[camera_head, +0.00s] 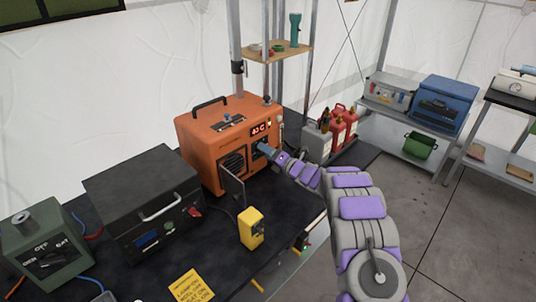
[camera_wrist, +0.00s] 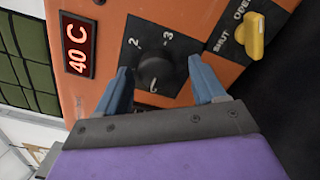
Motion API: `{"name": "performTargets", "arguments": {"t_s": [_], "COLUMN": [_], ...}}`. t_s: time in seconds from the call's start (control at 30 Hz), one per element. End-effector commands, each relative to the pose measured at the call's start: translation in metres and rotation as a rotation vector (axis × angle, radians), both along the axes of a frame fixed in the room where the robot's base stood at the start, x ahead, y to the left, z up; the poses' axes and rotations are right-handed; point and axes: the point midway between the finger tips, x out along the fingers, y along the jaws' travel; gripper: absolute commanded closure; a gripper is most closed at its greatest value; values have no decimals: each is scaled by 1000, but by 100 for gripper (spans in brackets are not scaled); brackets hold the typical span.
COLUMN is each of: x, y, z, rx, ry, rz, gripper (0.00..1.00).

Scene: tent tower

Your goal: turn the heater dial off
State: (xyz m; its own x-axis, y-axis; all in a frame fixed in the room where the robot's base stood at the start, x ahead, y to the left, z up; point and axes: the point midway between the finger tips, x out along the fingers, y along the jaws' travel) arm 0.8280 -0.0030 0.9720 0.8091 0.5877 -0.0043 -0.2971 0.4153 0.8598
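The orange heater (camera_head: 222,140) stands on the black table, with a red "40 C" display (camera_head: 260,129) on its front. In the wrist view the display (camera_wrist: 77,48) is at the upper left. The black heater dial (camera_wrist: 155,72) sits on a dark plate with marks 2 and 3 and another partly hidden mark. My gripper (camera_wrist: 160,82) is open, its two blue fingers on either side of the dial with gaps showing. Whether a finger touches the dial cannot be told. In the head view my gripper (camera_head: 265,149) reaches the heater's front, and the dial is hidden there.
A yellow valve handle (camera_wrist: 255,36) marked OPEN and SHUT is right of the dial. An open metal flap (camera_head: 232,187) hangs at the heater's front. A yellow device (camera_head: 251,229), a black case (camera_head: 145,205) and red canisters (camera_head: 341,125) stand nearby.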

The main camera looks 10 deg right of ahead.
Motion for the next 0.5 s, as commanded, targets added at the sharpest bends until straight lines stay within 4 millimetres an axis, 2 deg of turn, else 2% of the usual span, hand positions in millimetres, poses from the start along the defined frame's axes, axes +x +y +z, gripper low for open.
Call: {"name": "performTargets", "arguments": {"t_s": [0.27, 0.37, 0.5], "x": [-4, -13, -34], "y": [-4, -12, -27], "z": [2, 3, 3], "rx": [0, -1, 2], "ry": [-2, -2, 1], "rz": [-1, -3, -3], "gripper": [31, 31, 31]}}
